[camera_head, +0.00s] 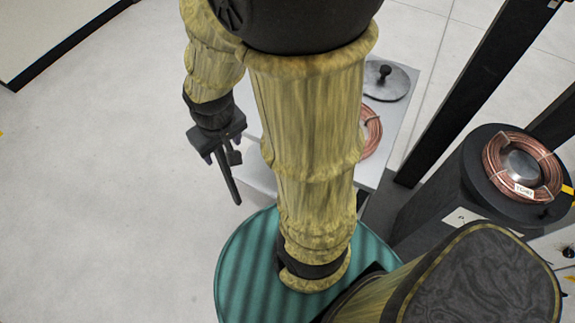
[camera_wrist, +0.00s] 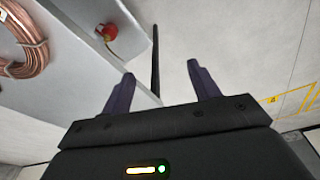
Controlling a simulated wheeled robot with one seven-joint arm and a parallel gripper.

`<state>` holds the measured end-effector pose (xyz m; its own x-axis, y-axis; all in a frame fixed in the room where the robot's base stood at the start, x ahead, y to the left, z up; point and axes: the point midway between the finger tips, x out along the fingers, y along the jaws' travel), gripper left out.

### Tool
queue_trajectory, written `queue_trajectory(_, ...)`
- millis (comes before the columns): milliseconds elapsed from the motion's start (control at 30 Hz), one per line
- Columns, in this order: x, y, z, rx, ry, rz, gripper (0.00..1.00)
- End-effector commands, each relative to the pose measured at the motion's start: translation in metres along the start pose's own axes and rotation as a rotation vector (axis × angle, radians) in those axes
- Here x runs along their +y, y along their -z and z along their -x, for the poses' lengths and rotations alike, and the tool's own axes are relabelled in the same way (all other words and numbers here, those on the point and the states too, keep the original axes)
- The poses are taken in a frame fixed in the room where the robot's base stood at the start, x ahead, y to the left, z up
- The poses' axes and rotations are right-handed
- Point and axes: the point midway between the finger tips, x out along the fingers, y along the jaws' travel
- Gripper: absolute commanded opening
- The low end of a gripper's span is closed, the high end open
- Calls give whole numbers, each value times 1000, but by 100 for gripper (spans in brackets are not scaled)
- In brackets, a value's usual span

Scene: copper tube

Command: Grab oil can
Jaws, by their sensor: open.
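My gripper (camera_head: 233,180) hangs over the pale floor at the left of my arm in the head view, beside the grey table. In the wrist view my gripper (camera_wrist: 160,72) has its two dark fingers spread apart, with nothing held between them. My arm hides much of the grey table in the head view.
The grey table (camera_head: 258,178) carries a copper coil (camera_head: 371,131) and a dark disc with a knob (camera_head: 386,82). Another coil (camera_head: 497,166) lies on a black stand (camera_head: 432,190). Floor at left is clear.

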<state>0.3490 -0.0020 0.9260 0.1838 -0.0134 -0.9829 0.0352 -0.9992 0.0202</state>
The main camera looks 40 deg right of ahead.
Motion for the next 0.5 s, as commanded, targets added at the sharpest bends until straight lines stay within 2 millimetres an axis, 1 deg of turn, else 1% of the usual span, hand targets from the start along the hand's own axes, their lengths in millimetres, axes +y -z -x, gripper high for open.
queue_trajectory(33, 2, -2, -18, -37, -8, 21, 61)
queue_trajectory(67, 4, -3, -26, -60, -16, 40, 61)
queue_trajectory(167, 7, -6, -60, -162, -46, 120, 61)
queue_trajectory(200, 10, -8, -75, -207, -62, 158, 61)
queue_trajectory(267, 14, -10, -98, -277, -89, 216, 61)
queue_trajectory(300, 18, -12, -112, -323, -109, 254, 61)
queue_trajectory(367, 24, -14, -134, -391, -140, 312, 61)
queue_trajectory(500, 40, -19, -183, -546, -222, 445, 61)
